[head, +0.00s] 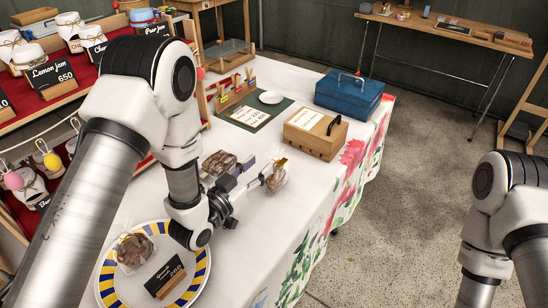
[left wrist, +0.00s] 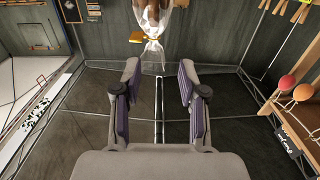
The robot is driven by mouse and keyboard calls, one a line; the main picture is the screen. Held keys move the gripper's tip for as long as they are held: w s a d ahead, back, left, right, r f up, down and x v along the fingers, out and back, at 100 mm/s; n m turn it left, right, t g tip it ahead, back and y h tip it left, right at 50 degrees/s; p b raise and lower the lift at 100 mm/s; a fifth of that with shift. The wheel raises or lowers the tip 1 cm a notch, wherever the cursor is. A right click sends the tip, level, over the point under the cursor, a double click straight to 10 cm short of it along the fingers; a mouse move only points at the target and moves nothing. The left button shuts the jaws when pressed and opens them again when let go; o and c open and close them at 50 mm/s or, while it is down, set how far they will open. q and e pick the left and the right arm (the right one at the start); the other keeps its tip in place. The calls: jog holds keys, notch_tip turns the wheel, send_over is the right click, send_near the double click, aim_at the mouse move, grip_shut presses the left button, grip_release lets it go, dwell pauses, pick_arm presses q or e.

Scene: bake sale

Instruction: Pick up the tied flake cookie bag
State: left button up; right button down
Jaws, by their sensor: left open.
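A clear bag of brown flake cookies (head: 277,177) stands on the white tablecloth just beyond the fingertips of my left gripper (head: 259,172). In the left wrist view the bag (left wrist: 152,18) appears at the top, its gathered neck and gold tie ahead of the gap between the fingers. Another dark bag (head: 218,163) lies just behind the left gripper. My right gripper is outside the head view; only its arm shows at right.
A yellow-and-blue rimmed plate (head: 103,279) holds a cookie bag (head: 135,248) and a price card (head: 165,277). A wooden box (head: 317,136) and a blue cash box (head: 348,94) stand farther back. The tablecloth's right front is clear.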

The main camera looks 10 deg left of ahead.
aim_at(274, 155)
pick_arm(q)
jog(key=x, duration=0.7)
jog(key=shift+s+d+r+p, duration=0.1)
jog(key=shift+d+p, duration=0.3)
grip_shut()
